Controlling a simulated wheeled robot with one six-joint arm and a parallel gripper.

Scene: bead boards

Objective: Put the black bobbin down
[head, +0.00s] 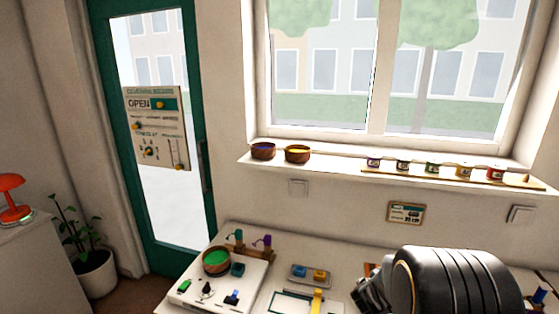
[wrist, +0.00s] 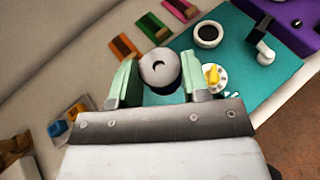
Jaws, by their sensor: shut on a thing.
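In the wrist view my gripper (wrist: 158,82) is shut on the bobbin (wrist: 158,66). I see the bobbin end-on, as a round, pale grey face with a dark curved mark in its middle. Its sides are mostly hidden, so little black shows. One pale green finger is on each side of it. Below it is a teal board (wrist: 237,88); I cannot tell whether the bobbin touches it. In the head view my dark arm covers the lower right, and the bobbin cannot be made out there.
A purple box (wrist: 290,18) stands beyond. Several coloured blocks lie left of the board. A white board (head: 232,291) with a green-filled bowl (head: 216,260) is on the table.

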